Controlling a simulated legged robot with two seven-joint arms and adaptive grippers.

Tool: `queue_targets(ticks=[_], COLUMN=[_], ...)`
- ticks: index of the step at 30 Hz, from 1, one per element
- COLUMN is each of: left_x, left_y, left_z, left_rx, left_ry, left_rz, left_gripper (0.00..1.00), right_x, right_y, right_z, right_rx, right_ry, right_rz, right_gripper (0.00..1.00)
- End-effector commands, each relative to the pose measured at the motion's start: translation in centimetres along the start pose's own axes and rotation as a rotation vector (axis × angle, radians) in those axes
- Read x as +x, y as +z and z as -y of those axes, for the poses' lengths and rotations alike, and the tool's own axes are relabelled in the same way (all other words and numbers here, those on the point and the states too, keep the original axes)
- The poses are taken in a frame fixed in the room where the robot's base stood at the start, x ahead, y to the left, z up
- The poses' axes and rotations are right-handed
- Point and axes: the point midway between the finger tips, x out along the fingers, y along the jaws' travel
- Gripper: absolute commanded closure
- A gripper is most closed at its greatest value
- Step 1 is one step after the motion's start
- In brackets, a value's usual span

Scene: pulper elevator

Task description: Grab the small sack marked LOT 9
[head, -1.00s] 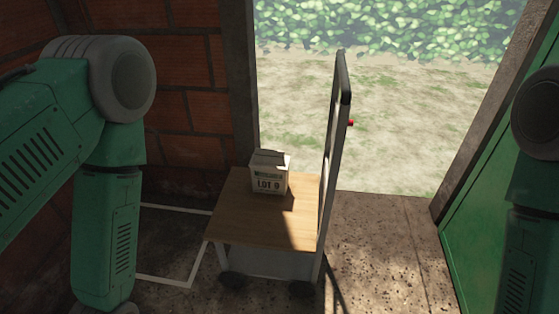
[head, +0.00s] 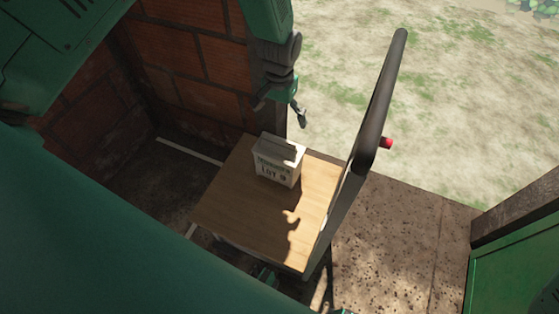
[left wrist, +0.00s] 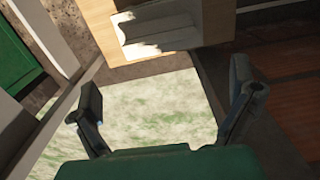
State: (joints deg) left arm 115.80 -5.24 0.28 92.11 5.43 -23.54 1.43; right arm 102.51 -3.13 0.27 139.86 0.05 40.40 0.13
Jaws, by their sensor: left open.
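The small pale sack marked LOT 9 (head: 277,160) stands upright on the wooden top of a cart (head: 225,200). It has a boxy shape, and its lettered face is toward me. My left gripper (head: 283,108) hangs above and behind the sack, near the doorway edge, open and empty, apart from the sack. In the left wrist view, the open fingers (left wrist: 165,88) frame bare ground, and the pale sack (left wrist: 165,28) lies beyond them at the top, on the wooden surface.
The cart's upright handle (head: 375,110) rises right of the sack, with a red knob (head: 387,143) beside it. A brick wall (head: 200,75) stands behind and left. A green panel (head: 515,270) is at the lower right. Open ground lies beyond the doorway.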

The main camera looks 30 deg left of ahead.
Motion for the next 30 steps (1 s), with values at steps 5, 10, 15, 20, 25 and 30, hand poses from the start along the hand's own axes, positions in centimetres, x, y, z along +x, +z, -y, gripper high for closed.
queue_targets(ticks=[5,10,15,20,25,30], left_x=[3.4,4.5,5.8,8.4,9.8,9.6], left_y=[0.0,-0.1,0.1,0.5,0.4,0.4], left_z=[-0.2,-0.2,-0.1,0.1,0.1,0.1], left_rx=[0.001,0.001,0.000,-0.001,0.000,0.000], left_ry=[-0.003,-0.003,-0.003,-0.003,-0.003,-0.003], left_rz=[0.000,-0.001,0.000,0.002,-0.001,-0.002], left_gripper=[0.00,0.00,0.00,0.00,0.00,0.00], right_x=[0.8,0.9,1.2,1.9,2.2,2.1], right_y=[0.1,0.1,0.1,0.1,0.1,0.1], right_z=[0.0,0.0,0.0,0.0,0.0,0.0], right_rx=[0.000,0.000,0.000,0.000,0.000,0.000], right_ry=[0.000,0.000,0.000,0.000,0.000,0.000], right_rz=[0.001,0.000,0.000,-0.001,-0.001,-0.001], right_gripper=[0.55,0.55,0.55,0.55,0.55,0.55])
